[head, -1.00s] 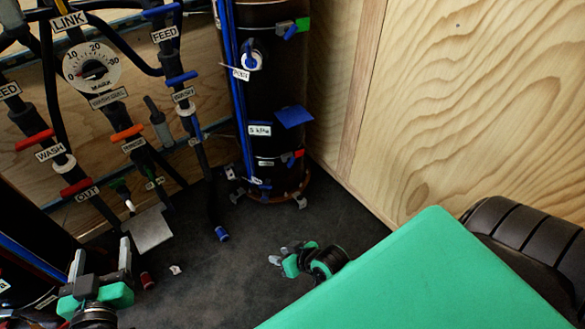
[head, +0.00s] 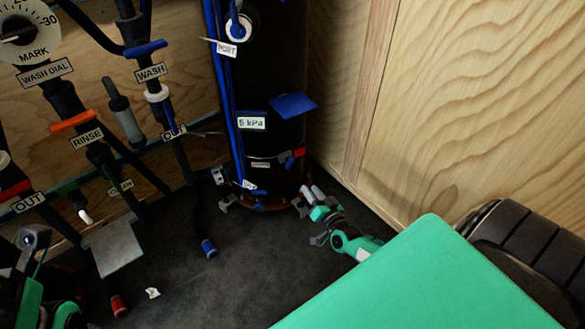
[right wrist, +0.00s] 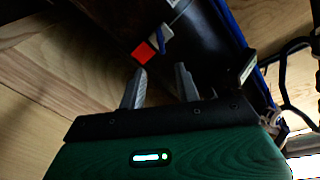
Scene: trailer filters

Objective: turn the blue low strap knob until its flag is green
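The blue low strap knob (head: 290,163) sits on the right side of the dark cylinder, near its foot. Its flag (head: 299,153) is red. In the right wrist view the blue knob (right wrist: 160,38) and red flag (right wrist: 144,52) lie just beyond the fingertips. My right gripper (head: 312,192) is below and slightly right of the knob, pointing up at it. Its two fingers (right wrist: 161,70) are apart with nothing between them, and do not appear to touch the knob. My left gripper (head: 34,240) is at the lower left, partly cut off; its opening does not show clearly.
The dark cylinder (head: 225,95) stands close to the plywood wall (head: 460,110). A blue plate (head: 293,106) juts out above the knob. Pipes with coloured handles fill the left. A red cap (head: 118,306) and a blue-ended hose (head: 208,248) lie on the dark floor.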

